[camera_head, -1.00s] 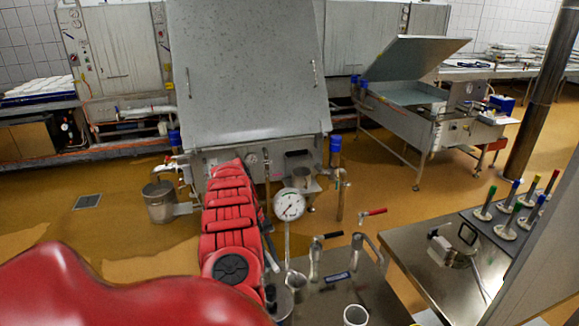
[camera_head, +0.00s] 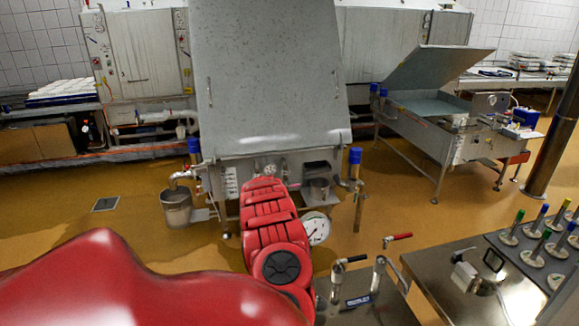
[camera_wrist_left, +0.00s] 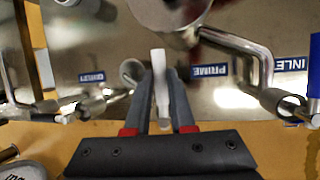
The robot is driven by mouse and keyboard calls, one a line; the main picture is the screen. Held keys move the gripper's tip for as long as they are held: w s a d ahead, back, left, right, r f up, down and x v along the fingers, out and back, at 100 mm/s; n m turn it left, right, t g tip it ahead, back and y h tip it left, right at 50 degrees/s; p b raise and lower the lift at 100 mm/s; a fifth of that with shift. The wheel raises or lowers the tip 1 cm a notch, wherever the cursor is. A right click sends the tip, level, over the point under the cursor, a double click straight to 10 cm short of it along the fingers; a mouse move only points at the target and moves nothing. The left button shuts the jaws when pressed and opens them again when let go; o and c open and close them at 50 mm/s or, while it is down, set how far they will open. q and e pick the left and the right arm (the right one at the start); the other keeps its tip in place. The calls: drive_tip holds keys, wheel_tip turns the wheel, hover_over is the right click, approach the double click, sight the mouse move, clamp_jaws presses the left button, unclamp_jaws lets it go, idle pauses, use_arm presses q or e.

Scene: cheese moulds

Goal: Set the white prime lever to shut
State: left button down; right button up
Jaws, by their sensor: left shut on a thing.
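In the left wrist view, my left gripper (camera_wrist_left: 161,82) is shut on the white prime lever (camera_wrist_left: 159,64). The lever is a pale narrow bar between the two grey fingers, with its end showing past their tips. The PRIME label (camera_wrist_left: 208,72), upside down in this view, is on the steel panel just right of the fingers. The lever's pivot is not clear to see. In the head view my red left arm reaches in toward the machine, and its gripper and the lever are hidden behind it. My right gripper is not in view.
Bent steel pipes (camera_wrist_left: 243,48) run close to the right of my fingers by the INLET label (camera_wrist_left: 291,65). A round metal part (camera_wrist_left: 165,12) sits beyond the tips.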

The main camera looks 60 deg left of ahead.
use_arm(q)
drive_tip(key=c, duration=0.8)
unclamp_jaws()
drive_tip(key=shift+s, duration=0.1)
drive_tip(key=shift+o, duration=0.2)
drive_tip(key=shift+a+r+b, duration=0.1)
drive_tip(key=shift+r+b, duration=0.15)
drive_tip(key=shift+b, duration=0.1)
drive_tip(key=w+b+v, duration=0.1)
drive_tip(key=b+v, duration=0.3)
drive_tip(key=v, duration=0.7)
drive_tip(key=shift+s+r+b, duration=0.25)
drive_tip(key=shift+s+b, duration=0.05)
drive_tip(key=shift+s, duration=0.2)
